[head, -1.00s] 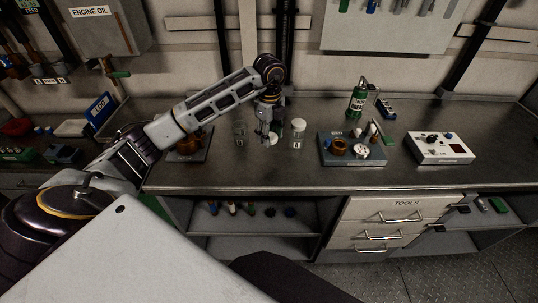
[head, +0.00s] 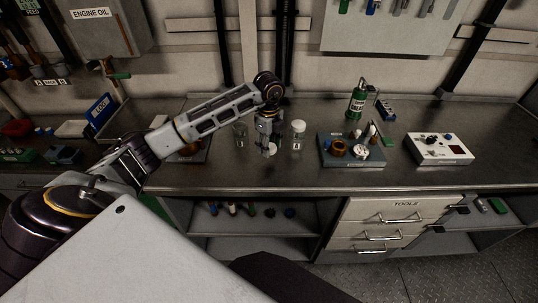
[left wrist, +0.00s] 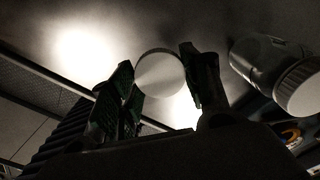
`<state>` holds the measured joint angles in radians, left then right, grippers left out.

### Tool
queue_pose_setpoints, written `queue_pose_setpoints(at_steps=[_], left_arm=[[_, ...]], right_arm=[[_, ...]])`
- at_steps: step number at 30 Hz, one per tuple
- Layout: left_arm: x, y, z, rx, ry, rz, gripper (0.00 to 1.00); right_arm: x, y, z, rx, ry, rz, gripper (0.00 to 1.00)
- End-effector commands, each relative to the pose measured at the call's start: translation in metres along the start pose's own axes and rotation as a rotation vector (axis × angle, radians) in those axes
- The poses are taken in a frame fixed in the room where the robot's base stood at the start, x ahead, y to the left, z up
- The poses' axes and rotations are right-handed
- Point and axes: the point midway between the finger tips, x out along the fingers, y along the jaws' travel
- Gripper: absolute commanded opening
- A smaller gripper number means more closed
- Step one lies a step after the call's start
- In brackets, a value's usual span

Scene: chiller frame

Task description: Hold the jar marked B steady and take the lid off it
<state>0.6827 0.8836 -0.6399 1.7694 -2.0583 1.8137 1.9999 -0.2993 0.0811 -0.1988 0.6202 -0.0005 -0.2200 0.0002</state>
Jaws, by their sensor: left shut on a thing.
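My left gripper (head: 269,146) is low over the bench, fingers pointing down, shut on a round white lid (head: 272,151). In the left wrist view, the lid (left wrist: 160,73) sits between the two fingertips. I see no jar body beneath it, though the lid and fingers could hide one. Right beside it stands a clear jar with a white lid on (head: 298,133); its small label is too small to read for certain. This jar shows tilted in the left wrist view (left wrist: 262,62). An open clear glass jar (head: 239,131) stands left of the gripper. My right gripper is out of view.
A blue-grey tray (head: 340,161) with brown and metal parts lies to the right, with a white control box (head: 440,148) beyond. A green bottle (head: 356,104) stands behind. Another tray with a brown part (head: 190,152) is partly behind my arm. The bench front (head: 260,178) is clear.

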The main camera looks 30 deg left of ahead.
Motion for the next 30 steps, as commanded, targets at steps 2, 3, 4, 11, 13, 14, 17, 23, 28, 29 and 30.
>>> queue_pose_setpoints(at_steps=[2, 3, 4, 11, 13, 14, 17, 23, 28, 29, 30], left_arm=[[0.009, 0.001, 0.0, 0.0, -0.001, 0.002, 0.19], [0.012, 0.0, 0.0, 0.0, 0.0, 0.001, 0.19], [0.014, 0.0, 0.0, 0.0, 0.0, 0.0, 0.19], [0.017, 0.0, 0.0, 0.0, 0.0, 0.0, 0.19], [0.017, 0.0, 0.0, 0.0, 0.0, 0.0, 0.19], [0.017, 0.0, 0.0, 0.0, 0.0, -0.001, 0.19], [0.019, 0.0, 0.0, 0.0, 0.0, 0.0, 0.19], [0.034, 0.0, 0.0, 0.0, 0.0, 0.001, 0.19], [0.05, 0.0, 0.0, 0.001, 0.0, 0.0, 0.19], [0.052, 0.0, 0.0, 0.001, 0.0, 0.0, 0.19], [0.053, 0.0, 0.0, 0.001, -0.001, -0.001, 0.19]], right_arm=[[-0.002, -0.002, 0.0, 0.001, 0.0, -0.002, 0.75], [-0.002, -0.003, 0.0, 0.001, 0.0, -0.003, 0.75], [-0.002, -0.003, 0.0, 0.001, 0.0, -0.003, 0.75], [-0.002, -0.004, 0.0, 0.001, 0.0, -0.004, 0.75], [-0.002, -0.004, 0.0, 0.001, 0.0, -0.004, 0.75], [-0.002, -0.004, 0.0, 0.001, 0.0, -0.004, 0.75], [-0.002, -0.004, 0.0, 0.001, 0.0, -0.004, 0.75], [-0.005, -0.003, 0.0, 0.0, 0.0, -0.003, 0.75], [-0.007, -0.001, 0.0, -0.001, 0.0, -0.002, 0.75], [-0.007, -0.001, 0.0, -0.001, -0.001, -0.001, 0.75], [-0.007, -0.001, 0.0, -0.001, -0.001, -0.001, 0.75]])
